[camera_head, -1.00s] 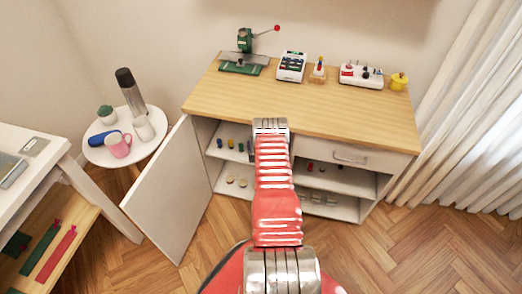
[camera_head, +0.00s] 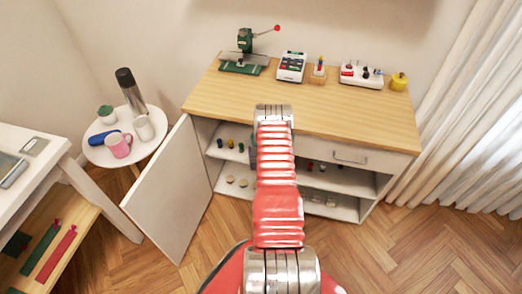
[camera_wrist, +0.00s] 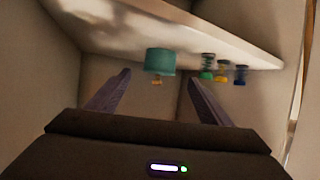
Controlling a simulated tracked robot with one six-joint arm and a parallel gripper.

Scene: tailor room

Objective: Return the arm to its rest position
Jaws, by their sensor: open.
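My red arm reaches forward from the bottom of the head view to the front of the wooden-topped cabinet (camera_head: 300,112). My gripper is hidden behind the arm there. In the wrist view my gripper (camera_wrist: 158,78) is open, with its two dark fingers apart and nothing held between them. A teal cylindrical thing (camera_wrist: 160,61) shows beyond the fingertips, apart from them as far as I can tell. The wrist picture looks upside down, with a pale shelf (camera_wrist: 215,40) at the top.
The cabinet's left door (camera_head: 168,195) stands open. Small spools, one green (camera_wrist: 207,74), stand on the shelf. A press (camera_head: 245,52) and other tools line the worktop's back. A round side table (camera_head: 98,155) with a flask (camera_head: 130,92) is at left. Floor (camera_head: 425,225) is clear at right.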

